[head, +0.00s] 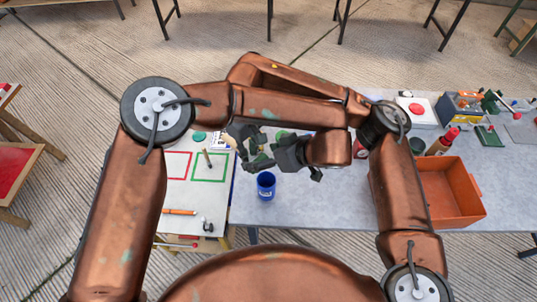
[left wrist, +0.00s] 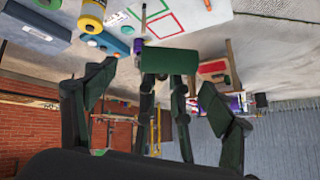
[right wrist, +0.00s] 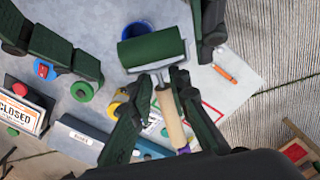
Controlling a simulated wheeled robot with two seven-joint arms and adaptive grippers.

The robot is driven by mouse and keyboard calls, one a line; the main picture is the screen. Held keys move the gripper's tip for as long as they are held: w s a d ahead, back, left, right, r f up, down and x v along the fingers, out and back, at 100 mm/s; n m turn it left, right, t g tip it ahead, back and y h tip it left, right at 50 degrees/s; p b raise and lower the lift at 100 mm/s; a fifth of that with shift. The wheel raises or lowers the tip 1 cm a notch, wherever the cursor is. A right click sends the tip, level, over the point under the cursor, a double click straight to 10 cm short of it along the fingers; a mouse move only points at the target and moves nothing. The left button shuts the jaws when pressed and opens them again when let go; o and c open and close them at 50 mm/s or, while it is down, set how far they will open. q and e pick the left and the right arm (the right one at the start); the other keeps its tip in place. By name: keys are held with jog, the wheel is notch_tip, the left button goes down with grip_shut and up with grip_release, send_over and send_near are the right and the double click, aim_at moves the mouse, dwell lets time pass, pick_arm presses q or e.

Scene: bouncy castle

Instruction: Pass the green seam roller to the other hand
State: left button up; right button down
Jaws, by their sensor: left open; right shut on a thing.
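The green seam roller (right wrist: 152,48) has a dark green cylinder and a wooden handle. In the right wrist view my right gripper (right wrist: 160,85) is shut on the handle just below the cylinder. My left gripper (left wrist: 160,85) is open, its fingers spread on either side of the roller. In the left wrist view the roller (left wrist: 170,61) lies across the space between those fingers, with my right gripper's fingers behind it. Whether the left fingers touch it, I cannot tell. In the head view, my left gripper (head: 284,156) and right gripper (head: 250,147) are close together, and arms partly hide them.
Below the grippers a blue cup (head: 266,187) stands on the table. A white sheet with red and green outlines (head: 196,222) lies at the left. An orange bin (head: 464,207) stands at the right. A CLOSED sign (right wrist: 20,108) shows in the right wrist view.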

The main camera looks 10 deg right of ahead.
aim_at(257, 156)
pick_arm(q)
jog(key=shift+x, duration=1.8)
jog(key=shift+c, duration=0.6)
jog(key=shift+d, duration=0.1)
jog(key=c, duration=1.1)
pick_arm(e)
jog(key=shift+s+a, duration=0.1)
pick_arm(q)
jog(key=shift+c, duration=0.3)
pick_arm(e)
jog(key=c, duration=1.9)
grip_release()
jog(key=shift+o, duration=0.8)
